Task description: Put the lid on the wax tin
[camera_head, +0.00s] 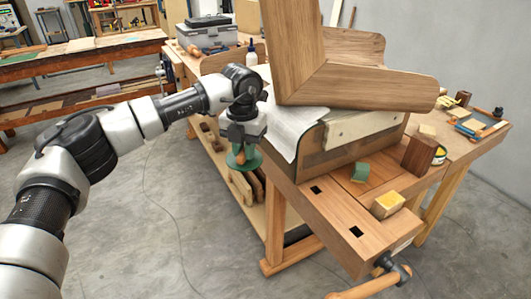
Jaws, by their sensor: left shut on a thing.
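My left gripper (242,146) points down, off the left end of the workbench (345,225). It is shut on a round green lid (247,163), which hangs in the air beside the bench. A small round tin with a green and pale side (439,155) stands on the bench at the right, partly hidden behind a brown wooden block (419,155); it looks like the wax tin. The lid and the tin are far apart. My right gripper is out of view.
A large bent wooden piece (350,85) lies over a form and paper (285,125), between gripper and tin. Tools (480,122) lie at the far right. A vise handle (375,287) juts out in front.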

